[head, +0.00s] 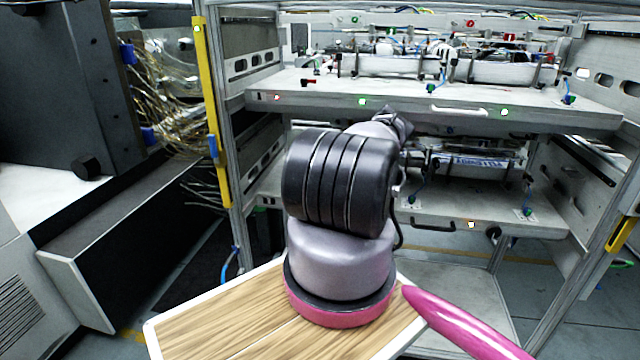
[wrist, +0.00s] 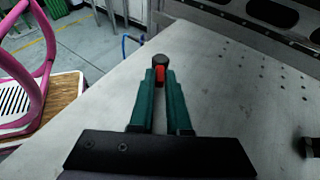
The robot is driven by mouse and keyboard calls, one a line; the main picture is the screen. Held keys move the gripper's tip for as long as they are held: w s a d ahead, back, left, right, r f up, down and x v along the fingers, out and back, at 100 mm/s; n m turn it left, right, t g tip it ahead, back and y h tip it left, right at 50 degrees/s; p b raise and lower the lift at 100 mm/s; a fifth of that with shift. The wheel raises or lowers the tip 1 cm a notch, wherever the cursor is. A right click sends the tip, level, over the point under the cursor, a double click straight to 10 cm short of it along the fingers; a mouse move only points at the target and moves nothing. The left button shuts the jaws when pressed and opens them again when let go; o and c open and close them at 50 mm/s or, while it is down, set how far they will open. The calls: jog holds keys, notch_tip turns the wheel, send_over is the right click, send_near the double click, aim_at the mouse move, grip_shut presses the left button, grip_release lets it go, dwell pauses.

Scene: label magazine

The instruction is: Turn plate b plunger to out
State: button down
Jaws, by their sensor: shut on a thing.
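In the wrist view my gripper (wrist: 160,80) has two green fingers close together, shut on a small plunger. The plunger (wrist: 160,61) has a black rounded knob and a red part, which shows between the fingertips. It is over a grey metal plate (wrist: 225,120). I cannot tell from the picture whether the plunger is in or out. In the head view my arm covers the gripper and the plunger. The rack there has an upper plate (head: 400,93) and a lower plate (head: 440,213); no lettering shows which is plate b.
A small red-and-black fitting (head: 308,82) is on the upper plate at left. A black knob (head: 493,233) is on the lower plate's front edge. A yellow post (head: 212,110) and a dark cabinet (head: 65,90) stand left. A perforated metal wall (wrist: 250,35) borders the plate.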

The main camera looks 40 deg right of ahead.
dwell(0.3)
jog(key=c, duration=0.9)
grip_release()
jog(key=shift+s, duration=0.1)
